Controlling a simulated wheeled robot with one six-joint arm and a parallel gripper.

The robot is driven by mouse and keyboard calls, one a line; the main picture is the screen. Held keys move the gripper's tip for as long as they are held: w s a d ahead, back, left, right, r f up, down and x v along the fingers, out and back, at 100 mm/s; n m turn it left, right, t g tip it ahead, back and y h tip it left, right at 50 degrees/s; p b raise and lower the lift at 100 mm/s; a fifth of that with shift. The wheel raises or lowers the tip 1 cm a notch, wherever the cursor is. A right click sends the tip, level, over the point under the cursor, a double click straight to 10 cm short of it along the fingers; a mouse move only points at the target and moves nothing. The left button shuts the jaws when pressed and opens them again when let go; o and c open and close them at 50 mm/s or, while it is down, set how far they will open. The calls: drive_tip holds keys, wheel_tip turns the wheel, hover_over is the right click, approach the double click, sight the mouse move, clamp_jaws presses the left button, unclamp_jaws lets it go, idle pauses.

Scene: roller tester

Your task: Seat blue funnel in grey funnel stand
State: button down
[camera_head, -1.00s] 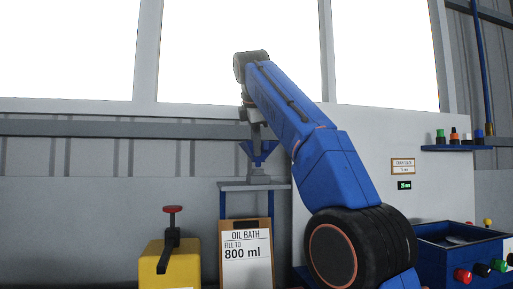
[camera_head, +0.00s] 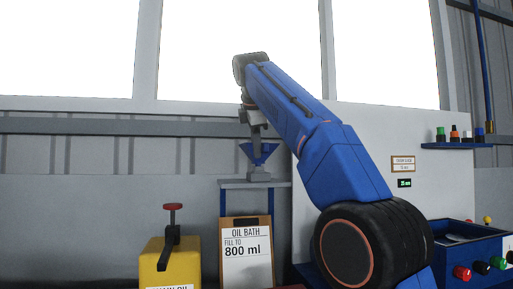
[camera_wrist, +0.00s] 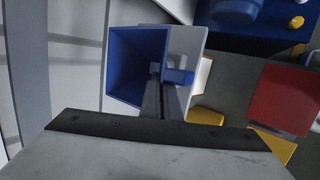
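The blue funnel (camera_head: 262,152) is upright, directly above the small grey funnel stand (camera_head: 259,175). Its lower end meets the top of the stand in the head view; I cannot tell how deep the spout sits. In the wrist view I look into the funnel's square mouth (camera_wrist: 130,62), with a blue handle (camera_wrist: 182,76) on its right side. My gripper (camera_head: 256,135) comes down from above at the funnel. In the wrist view its narrow fingers (camera_wrist: 164,84) appear closed on the handle. The spout is hidden there.
The stand rests on a grey shelf (camera_head: 234,184) with blue legs. Below are an oil bath clipboard (camera_head: 246,250) and a yellow can (camera_head: 170,262). A white panel (camera_head: 370,130) stands to the right, with a blue box (camera_head: 450,255) lower right.

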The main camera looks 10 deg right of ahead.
drive_tip(key=shift+f, duration=0.45)
drive_tip(key=c, duration=1.9)
unclamp_jaws()
drive_tip(key=shift+c, duration=0.2)
drive_tip(key=v, duration=0.7)
drive_tip(key=shift+r, duration=0.15)
drive_tip(key=shift+s, duration=0.15)
